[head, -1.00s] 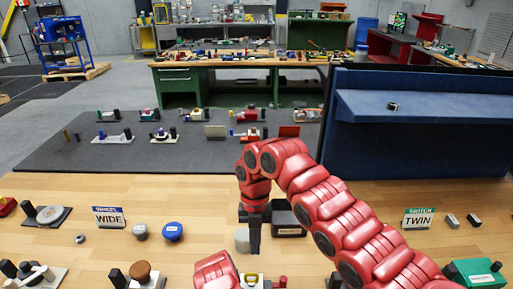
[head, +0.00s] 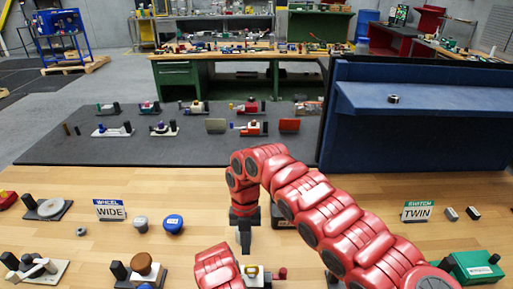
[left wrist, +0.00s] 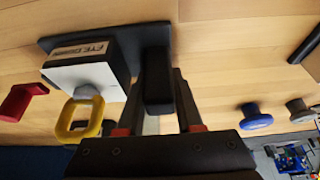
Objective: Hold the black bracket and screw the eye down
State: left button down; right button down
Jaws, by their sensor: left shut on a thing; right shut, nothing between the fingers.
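The eye device has a white block with an EYE label (left wrist: 88,70) on a dark base in the left wrist view. A yellow eye (left wrist: 80,118) stands out from the block; it also shows in the head view (head: 251,270), just right of my left arm. My left gripper (left wrist: 158,112) is shut on the black bracket (left wrist: 158,80), an upright post beside the block. In the head view my left arm hides the bracket. My right gripper (head: 245,238) points down, shut and empty, behind the eye device and apart from the eye.
A red part (head: 283,273) lies right of the device. A grey knob (head: 141,224) and a blue knob (head: 173,223) stand to the left near the WIDE sign (head: 110,209). A green box (head: 474,266) is at the right. A dark box (head: 281,222) is partly behind my right arm.

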jog(key=shift+x, duration=0.8)
jog(key=shift+s+d, duration=0.25)
jog(key=shift+s, duration=0.1)
dwell(0.8)
jog(key=shift+w+d, duration=0.1)
jog(key=shift+d, duration=0.25)
jog(key=shift+d, duration=0.5)
jog(key=shift+d, duration=0.1)
dwell(0.5)
